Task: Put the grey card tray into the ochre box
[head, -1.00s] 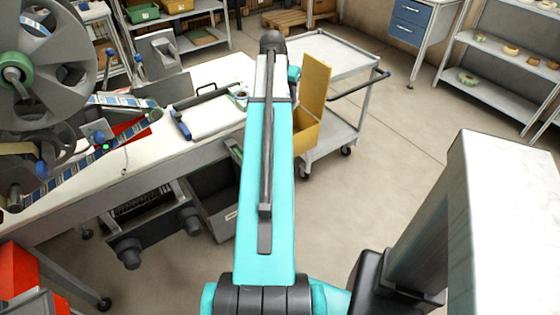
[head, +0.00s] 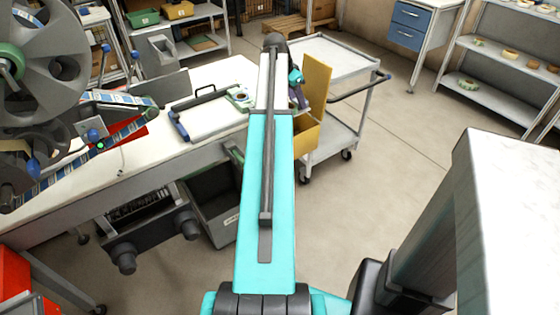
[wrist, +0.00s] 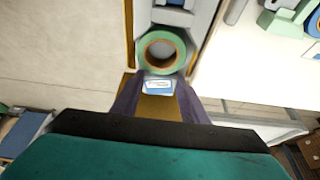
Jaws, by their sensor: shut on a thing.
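My gripper (wrist: 158,98) points down over the ochre box (head: 318,88), which stands open beside the cart with one tall side up. In the wrist view its dark fingers are shut on a small piece with a white-and-blue face, which looks like the grey card tray (wrist: 158,86); its body is mostly hidden. Ochre surface shows between the fingers. Thin ochre edges of the box (wrist: 128,30) frame a green tape roll (wrist: 145,62) and a grey object above the fingertips. In the head view my arm covers part of the box, and the tray cannot be made out.
The white worktable (head: 225,75) lies left of the box, with a framed board (head: 215,112) and a reel machine (head: 40,70). A grey cart (head: 345,60) with a rail handle stands behind and right. Shelves (head: 500,55) line the far right. Open floor lies between.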

